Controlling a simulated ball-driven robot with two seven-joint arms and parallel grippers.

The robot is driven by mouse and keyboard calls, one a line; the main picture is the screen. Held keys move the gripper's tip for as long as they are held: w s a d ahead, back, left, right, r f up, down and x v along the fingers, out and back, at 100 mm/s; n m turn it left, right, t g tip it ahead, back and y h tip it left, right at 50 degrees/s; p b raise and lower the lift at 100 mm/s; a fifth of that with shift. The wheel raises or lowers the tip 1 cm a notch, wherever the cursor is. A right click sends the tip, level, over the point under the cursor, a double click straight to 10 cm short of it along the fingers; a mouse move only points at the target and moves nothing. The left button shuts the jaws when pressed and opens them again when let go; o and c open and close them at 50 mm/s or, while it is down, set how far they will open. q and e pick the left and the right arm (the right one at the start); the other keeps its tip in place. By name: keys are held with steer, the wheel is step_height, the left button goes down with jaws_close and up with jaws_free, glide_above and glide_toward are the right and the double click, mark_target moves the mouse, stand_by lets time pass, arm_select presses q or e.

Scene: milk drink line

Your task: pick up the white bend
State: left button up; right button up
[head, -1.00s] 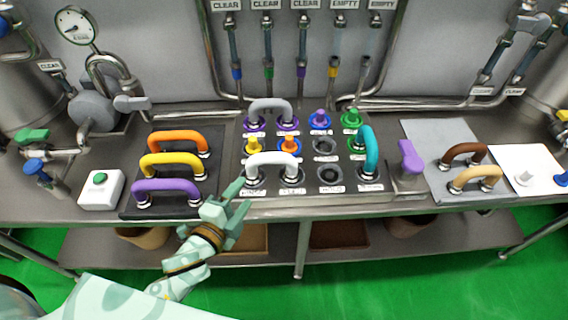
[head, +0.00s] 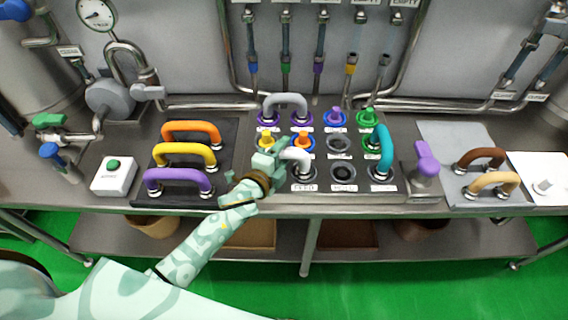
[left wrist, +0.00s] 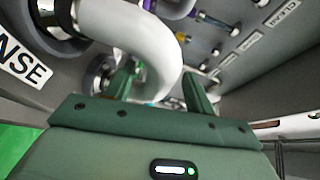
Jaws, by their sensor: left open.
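The white bend (head: 298,155) is an arched pipe at the front of the grey port panel. Its right end meets a port in the head view; its left part is hidden behind my left gripper. My left gripper (head: 276,150) is at the bend's left side. In the left wrist view the white bend (left wrist: 152,38) fills the upper middle and curves down between the two fingers of the open gripper (left wrist: 160,88). I cannot tell whether the fingers touch it. My right gripper is not in view.
A grey bend (head: 286,101) stands behind, and a teal bend (head: 384,150) stands to the right. Orange, yellow and purple bends (head: 178,178) stand on a dark mat at the left. Orange (head: 302,141) and yellow port caps sit close behind the white bend.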

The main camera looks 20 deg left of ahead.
arm_select(q)
steer(key=x, duration=0.3)
steer(key=shift+f, duration=0.1)
steer(key=shift+s, duration=0.1)
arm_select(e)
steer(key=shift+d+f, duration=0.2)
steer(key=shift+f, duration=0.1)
arm_select(q)
jaws_close()
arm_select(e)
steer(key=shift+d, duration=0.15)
